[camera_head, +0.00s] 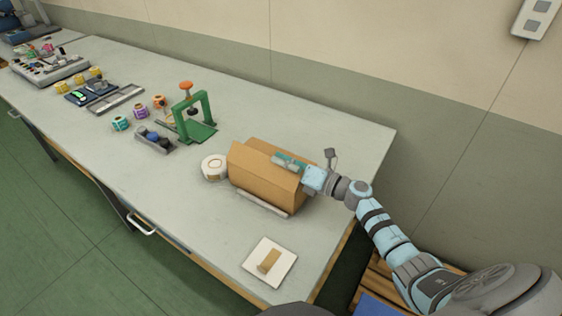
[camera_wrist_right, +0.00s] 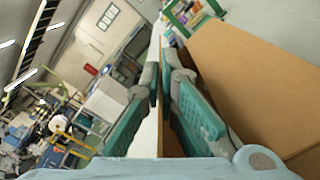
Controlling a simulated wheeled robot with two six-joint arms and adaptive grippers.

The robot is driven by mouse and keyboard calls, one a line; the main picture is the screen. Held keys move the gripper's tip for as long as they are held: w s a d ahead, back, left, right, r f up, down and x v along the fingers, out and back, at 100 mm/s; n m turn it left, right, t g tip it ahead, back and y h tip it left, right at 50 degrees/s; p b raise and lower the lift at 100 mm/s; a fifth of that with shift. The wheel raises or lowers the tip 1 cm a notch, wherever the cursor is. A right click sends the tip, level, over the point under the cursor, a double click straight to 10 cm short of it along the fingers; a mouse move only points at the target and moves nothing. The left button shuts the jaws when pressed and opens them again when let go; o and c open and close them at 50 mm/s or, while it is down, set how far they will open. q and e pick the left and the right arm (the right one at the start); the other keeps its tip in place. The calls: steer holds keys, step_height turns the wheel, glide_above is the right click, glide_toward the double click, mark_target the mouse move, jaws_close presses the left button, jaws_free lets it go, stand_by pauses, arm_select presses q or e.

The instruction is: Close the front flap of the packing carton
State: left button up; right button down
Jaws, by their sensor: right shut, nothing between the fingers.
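The packing carton (camera_head: 262,178) is a brown box near the right end of the bench. A broad tan panel slopes over its front side and another flap edge shows along its top. I cannot tell exactly how far the front flap is folded. My right gripper (camera_head: 280,160) lies over the top of the carton, its teal fingers pointing left along it. In the right wrist view the fingers (camera_wrist_right: 160,80) are together, and a large brown carton panel (camera_wrist_right: 255,75) fills the right side close beside them. The gripper hides part of the carton's top. My left gripper is not visible.
A white tape roll (camera_head: 214,167) stands just left of the carton. A green press (camera_head: 194,118) with an orange knob is farther left.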

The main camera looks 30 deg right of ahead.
steer(key=shift+w+d+f+m, duration=0.1)
steer(key=shift+d+f+m, duration=0.15)
steer(key=shift+m, duration=0.55)
steer(key=c, duration=2.3)
jaws_free()
steer(key=o, duration=0.5)
steer(key=shift+c, duration=0.2)
steer(key=v, duration=1.2)
